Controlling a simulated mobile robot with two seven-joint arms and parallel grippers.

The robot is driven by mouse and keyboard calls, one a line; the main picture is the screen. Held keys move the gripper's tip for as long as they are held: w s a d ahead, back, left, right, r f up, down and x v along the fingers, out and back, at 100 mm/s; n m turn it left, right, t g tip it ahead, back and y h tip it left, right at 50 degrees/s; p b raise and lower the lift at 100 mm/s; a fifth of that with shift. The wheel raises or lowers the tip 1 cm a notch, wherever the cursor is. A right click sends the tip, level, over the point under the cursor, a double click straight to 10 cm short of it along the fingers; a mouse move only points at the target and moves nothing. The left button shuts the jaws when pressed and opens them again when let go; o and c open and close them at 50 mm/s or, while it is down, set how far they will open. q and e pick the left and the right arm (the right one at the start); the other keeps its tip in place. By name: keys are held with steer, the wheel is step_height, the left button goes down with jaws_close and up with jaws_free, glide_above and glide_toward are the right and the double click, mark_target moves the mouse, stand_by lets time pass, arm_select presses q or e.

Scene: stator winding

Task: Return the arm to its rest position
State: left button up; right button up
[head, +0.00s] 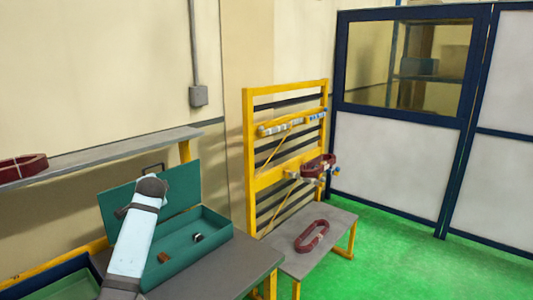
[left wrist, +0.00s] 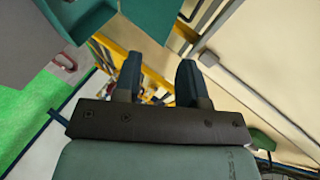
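My left arm (head: 132,247) rises from the lower left in the head view, in front of the green open box. Its dark upper end (head: 150,190) overlaps the box's raised lid, and no gripper fingers can be made out there. In the left wrist view my left gripper (left wrist: 160,62) shows two dark fingers set apart, with nothing held between them. The yellow rack and the wall lie beyond the fingers. My right gripper is in neither view.
The green box (head: 190,243) holds small parts on a grey table. A dark red coil (head: 312,236) lies on a low grey bench before the yellow rack (head: 248,140); another coil (head: 318,165) hangs on the rack. A third (head: 22,168) sits on the left shelf. Green floor is clear at right.

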arm_select(q)
steer(key=s+d+f+n+g+h, duration=0.2)
steer(key=s+f+n+g, duration=0.15)
steer(key=s+f, duration=1.95)
steer(key=s+d+n+g+h, duration=0.2)
steer(key=s+d, duration=0.1)
steer(key=s, duration=1.4)
steer(key=s+d+n+g+h, duration=0.2)
steer(key=s+d+n, duration=0.1)
steer(key=s, duration=1.5)
steer(key=w+d+f+t+h, duration=0.1)
steer(key=w+d+f+t, duration=0.2)
steer(key=f, duration=0.3)
steer(key=w+d+f+m+t+h, duration=0.1)
steer(key=w+d+f+t, duration=0.2)
steer(key=f, duration=0.4)
steer(key=shift+t, duration=0.55)
